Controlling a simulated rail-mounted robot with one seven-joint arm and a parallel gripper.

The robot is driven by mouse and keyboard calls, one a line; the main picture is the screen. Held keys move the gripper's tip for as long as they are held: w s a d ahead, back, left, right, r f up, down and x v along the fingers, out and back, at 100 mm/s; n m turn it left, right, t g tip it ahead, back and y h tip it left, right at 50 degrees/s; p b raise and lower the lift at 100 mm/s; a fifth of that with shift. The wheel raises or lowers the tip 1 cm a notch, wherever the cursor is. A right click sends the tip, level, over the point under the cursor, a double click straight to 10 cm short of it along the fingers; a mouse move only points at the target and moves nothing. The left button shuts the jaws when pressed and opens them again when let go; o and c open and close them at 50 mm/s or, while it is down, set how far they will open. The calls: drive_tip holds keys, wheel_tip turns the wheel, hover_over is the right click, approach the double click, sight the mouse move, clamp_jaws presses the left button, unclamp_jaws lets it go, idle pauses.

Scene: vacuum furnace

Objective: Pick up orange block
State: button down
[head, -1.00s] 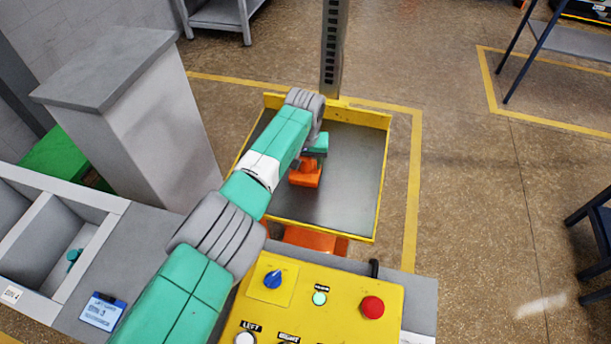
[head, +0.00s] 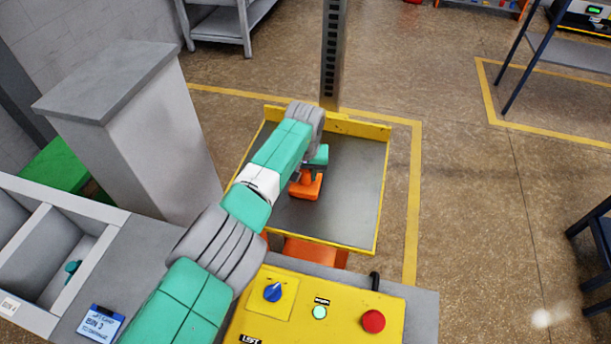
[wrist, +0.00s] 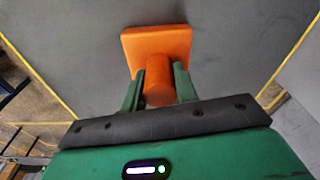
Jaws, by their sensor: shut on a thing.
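The orange block (head: 306,188) is at the grey yellow-edged tray (head: 345,205) in the head view, partly hidden by my arm. In the wrist view the orange block (wrist: 156,48) has a flat square plate and a round stem that points toward the camera. My gripper (wrist: 158,85) has its two green fingers on either side of the stem and is shut on it. In the head view my gripper (head: 316,165) is mostly hidden behind my wrist. I cannot tell whether the block touches the tray surface.
A yellow control panel (head: 345,310) with a blue knob and a red button stands in front of the tray. A grey post (head: 334,55) rises at the tray's far edge. Bins (head: 45,250) and a grey pedestal (head: 150,140) are at left. The tray's right side is clear.

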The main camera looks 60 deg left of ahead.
wheel_tip(320, 180, up, 4)
drive_tip(key=shift+f+p, duration=0.2)
drive_tip(key=shift+p, duration=0.75)
drive_tip(key=shift+s+r+p, duration=0.15)
drive_tip(key=shift+r+p, duration=0.1)
drive_tip(key=shift+p, duration=0.2)
drive_tip(key=shift+s+d+p, duration=0.15)
drive_tip(key=shift+s+p, duration=0.15)
drive_tip(key=shift+p, duration=0.2)
drive_tip(key=s+d+p, duration=0.2)
drive_tip(key=s+d, duration=0.1)
drive_tip(key=s, duration=0.3)
drive_tip(key=s+d+p, duration=0.3)
drive_tip(key=s, duration=0.4)
drive_tip(key=shift+s+d+r+p, duration=0.25)
drive_tip(key=shift+r+p, duration=0.1)
drive_tip(key=shift+r, duration=0.1)
